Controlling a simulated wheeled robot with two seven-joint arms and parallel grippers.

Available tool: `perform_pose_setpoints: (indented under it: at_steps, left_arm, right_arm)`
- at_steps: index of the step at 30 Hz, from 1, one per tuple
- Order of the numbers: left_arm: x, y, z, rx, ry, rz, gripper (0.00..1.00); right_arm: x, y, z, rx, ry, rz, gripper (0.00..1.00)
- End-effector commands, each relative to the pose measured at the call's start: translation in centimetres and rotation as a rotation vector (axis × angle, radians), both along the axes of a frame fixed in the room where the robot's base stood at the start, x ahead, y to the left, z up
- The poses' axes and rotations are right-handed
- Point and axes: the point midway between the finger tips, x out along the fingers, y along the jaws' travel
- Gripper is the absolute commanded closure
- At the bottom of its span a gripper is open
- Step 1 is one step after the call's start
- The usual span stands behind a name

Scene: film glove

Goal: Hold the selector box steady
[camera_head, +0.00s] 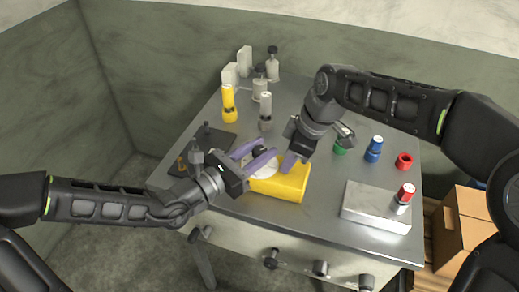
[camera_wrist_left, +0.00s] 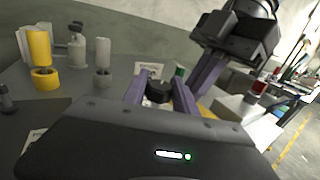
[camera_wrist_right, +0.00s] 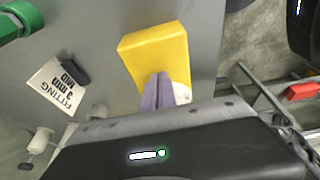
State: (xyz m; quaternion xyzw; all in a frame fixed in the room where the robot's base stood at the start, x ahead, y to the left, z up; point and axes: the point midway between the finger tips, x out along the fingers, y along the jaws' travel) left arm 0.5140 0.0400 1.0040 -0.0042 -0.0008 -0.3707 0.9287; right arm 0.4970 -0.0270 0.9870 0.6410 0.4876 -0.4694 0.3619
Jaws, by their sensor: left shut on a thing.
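The selector box is a yellow block (camera_head: 285,187) on the grey table, with a white dial (camera_head: 262,171) and a black knob (camera_head: 260,151). My left gripper (camera_head: 262,155) has its purple fingers on either side of the knob, which also shows between them in the left wrist view (camera_wrist_left: 158,92). My right gripper (camera_head: 289,162) has its fingers together at the box's upper side. In the right wrist view its closed fingertips (camera_wrist_right: 164,80) overlap the yellow box (camera_wrist_right: 155,52). Whether they press on it is hard to tell.
A silver box (camera_head: 372,206) with a red-capped piece (camera_head: 404,196) stands at the right. Blue (camera_head: 374,149), red (camera_head: 404,161) and green (camera_head: 340,147) pieces lie behind it. Yellow (camera_head: 229,104) and grey fittings stand at the back left. A dark mat (camera_head: 208,140) lies at the left.

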Motion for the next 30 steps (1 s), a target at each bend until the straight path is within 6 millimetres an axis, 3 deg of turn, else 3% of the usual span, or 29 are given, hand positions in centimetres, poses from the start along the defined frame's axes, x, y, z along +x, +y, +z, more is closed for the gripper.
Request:
perform_pose_setpoints:
  at_steps: [1,20,21,30]
  left_arm:
    - [-0.43,-0.65,0.14,0.002,-0.008,-0.001,1.00]
    - [-0.15,-0.12,0.05,0.008,-0.008,0.067,1.00]
    - [-0.15,-0.11,0.05,0.008,-0.008,0.067,0.66]
    - [-0.03,0.08,-0.07,0.008,-0.006,0.072,0.45]
  right_arm:
    - [-0.30,0.02,-0.82,-0.006,0.013,0.004,1.00]
    - [-0.35,0.07,-0.77,-0.006,0.014,0.006,1.00]
    - [-0.36,0.08,-0.77,-0.006,0.014,0.006,1.00]
    - [-0.38,0.04,-0.79,-0.006,0.015,0.007,1.00]
